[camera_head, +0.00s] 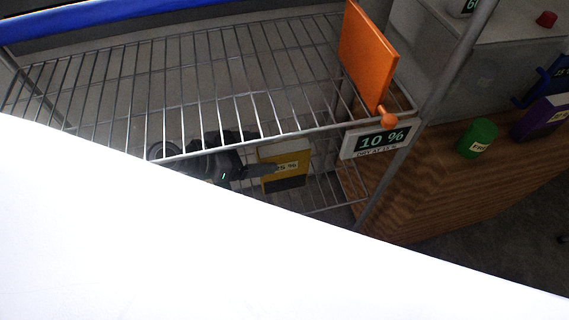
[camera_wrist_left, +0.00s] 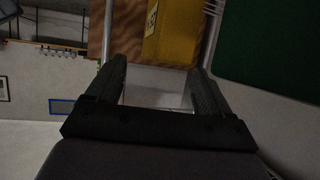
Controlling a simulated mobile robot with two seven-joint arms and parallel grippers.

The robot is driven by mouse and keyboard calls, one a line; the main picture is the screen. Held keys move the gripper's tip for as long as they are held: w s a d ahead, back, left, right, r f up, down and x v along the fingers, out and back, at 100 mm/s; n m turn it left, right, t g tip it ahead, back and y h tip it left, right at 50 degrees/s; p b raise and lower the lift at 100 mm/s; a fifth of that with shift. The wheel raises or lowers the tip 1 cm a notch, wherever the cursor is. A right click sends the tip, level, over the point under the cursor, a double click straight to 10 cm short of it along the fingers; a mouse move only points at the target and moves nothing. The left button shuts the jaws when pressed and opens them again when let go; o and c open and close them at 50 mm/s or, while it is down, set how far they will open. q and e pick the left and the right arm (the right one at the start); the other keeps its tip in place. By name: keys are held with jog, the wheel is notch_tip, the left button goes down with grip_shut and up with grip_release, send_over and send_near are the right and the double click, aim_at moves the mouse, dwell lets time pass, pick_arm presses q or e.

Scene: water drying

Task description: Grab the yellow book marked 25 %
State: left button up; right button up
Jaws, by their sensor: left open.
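The yellow book (camera_head: 290,153) has a label that appears to read 25 % and a dark lower part. It stands on the lower level of the wire rack, seen below the upper shelf in the head view. My left gripper (camera_head: 262,170) is at its left side, partly hidden by rack wires. In the left wrist view, the yellow book (camera_wrist_left: 178,38) lies beyond the fingertips, with part of its label at the top. My left gripper (camera_wrist_left: 158,70) is open, with nothing held between its fingers. Contact with the book cannot be told. My right gripper is not in view.
The wire upper shelf (camera_head: 200,85) lies above my left gripper. An orange book (camera_head: 366,55) stands at its right end, above a 10 % sign (camera_head: 380,140). A green cylinder (camera_head: 477,137) and purple box (camera_head: 540,117) are on the wooden cabinet. A white surface hides the lower head view.

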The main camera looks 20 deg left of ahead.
aim_at(277, 149)
pick_arm(q)
jog(key=shift+x, duration=2.35)
jog(key=shift+w+a+r, duration=0.1)
jog(key=shift+w+r, duration=0.05)
jog(key=shift+r, duration=0.05)
grip_shut()
